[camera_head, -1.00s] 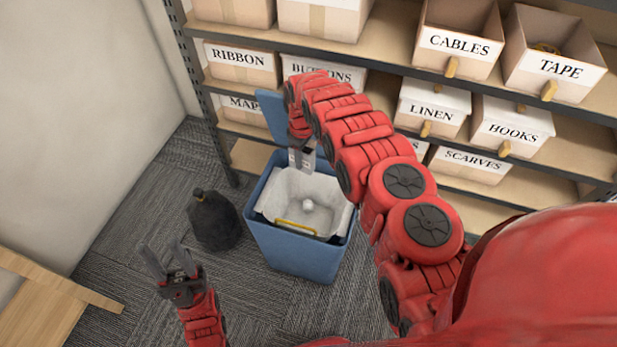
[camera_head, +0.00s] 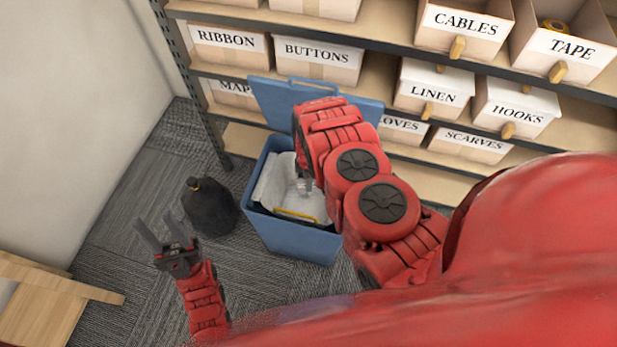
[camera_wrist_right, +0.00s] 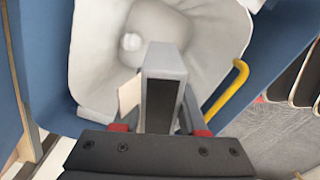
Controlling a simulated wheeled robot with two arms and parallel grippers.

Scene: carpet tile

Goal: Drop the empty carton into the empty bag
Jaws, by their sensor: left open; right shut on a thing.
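A blue bin (camera_head: 295,242) stands on the carpet, lined with a whitish bag (camera_head: 268,186). My left gripper (camera_head: 160,230) is open and empty, left of the bin.
The bin's blue lid (camera_head: 272,100) stands open behind it. A yellow strip (camera_head: 295,215) lies along the front rim. A black tied bag (camera_head: 210,207) stands left of the bin. Shelves with labelled boxes (camera_head: 318,60) rise behind. A wooden piece (camera_head: 45,300) is at lower left.

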